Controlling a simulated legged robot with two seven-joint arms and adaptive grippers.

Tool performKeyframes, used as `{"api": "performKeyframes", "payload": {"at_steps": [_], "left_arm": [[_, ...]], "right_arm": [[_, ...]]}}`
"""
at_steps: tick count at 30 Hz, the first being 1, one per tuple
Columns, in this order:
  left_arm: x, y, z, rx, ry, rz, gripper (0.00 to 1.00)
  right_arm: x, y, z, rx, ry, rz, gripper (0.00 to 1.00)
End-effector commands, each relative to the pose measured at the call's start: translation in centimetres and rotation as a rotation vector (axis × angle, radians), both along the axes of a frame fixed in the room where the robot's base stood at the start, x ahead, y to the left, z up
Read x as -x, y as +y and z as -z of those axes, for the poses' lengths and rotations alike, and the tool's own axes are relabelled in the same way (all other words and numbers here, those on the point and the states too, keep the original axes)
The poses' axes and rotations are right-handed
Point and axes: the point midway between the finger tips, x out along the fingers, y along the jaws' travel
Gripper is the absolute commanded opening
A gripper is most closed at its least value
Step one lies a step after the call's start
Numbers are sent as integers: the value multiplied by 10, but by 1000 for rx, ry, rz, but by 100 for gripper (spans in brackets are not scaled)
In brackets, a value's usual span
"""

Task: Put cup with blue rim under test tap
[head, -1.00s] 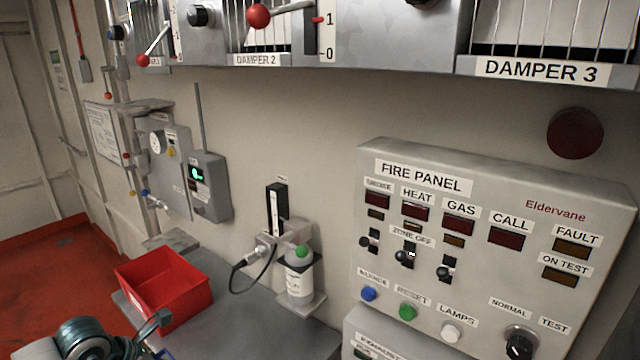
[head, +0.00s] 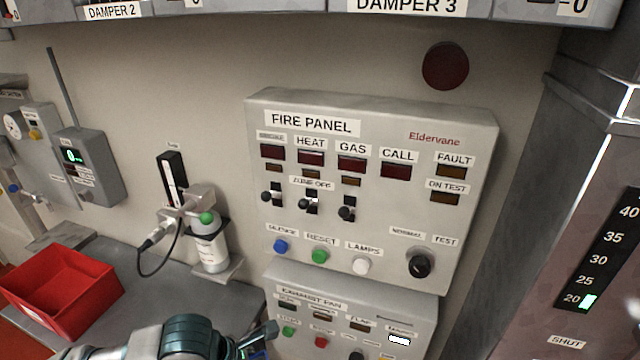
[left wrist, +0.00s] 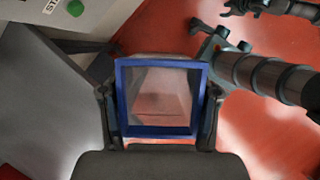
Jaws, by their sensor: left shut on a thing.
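My left gripper (left wrist: 158,115) is shut on the cup with the blue rim (left wrist: 158,132). In the left wrist view I look into its square blue rim and clear walls, with a dark finger on each side. In the head view my left gripper (head: 262,338) is at the bottom edge, in front of the bench. Only a bit of blue shows by it there. A small pipe fitting with a blue handle (head: 13,188) is on the wall at the far left; I cannot tell whether it is the test tap. Dark jointed links of mine show at the upper right of the left wrist view; whether they include my right gripper is unclear.
The fire panel (head: 370,190) and exhaust fan panel (head: 350,310) project from the wall.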

Motion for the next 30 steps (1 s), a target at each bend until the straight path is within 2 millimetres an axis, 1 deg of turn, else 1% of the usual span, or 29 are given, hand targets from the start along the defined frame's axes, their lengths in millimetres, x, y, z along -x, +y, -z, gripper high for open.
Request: {"api": "performKeyframes", "payload": {"at_steps": [1,3,6,9,12,15,21,30], "left_arm": [[7,-26,-6,-1,-3,73,32],[18,-55,-12,-3,1,149,32],[33,-87,-22,-7,4,243,32],[47,-112,-31,-9,6,320,32],[59,-130,-39,-11,9,383,32],[69,-144,-46,-13,9,432,32],[87,-165,-58,-15,11,515,32],[57,-158,-23,-16,19,639,32]], "right_arm": [[0,1,0,0,0,0,40],[0,1,0,0,0,0,40],[0,1,0,0,0,0,40],[0,1,0,0,-1,0,40],[0,1,0,0,-1,0,40],[0,1,0,0,0,0,40],[0,1,0,0,0,0,40],[0,1,0,0,0,0,40]]}}
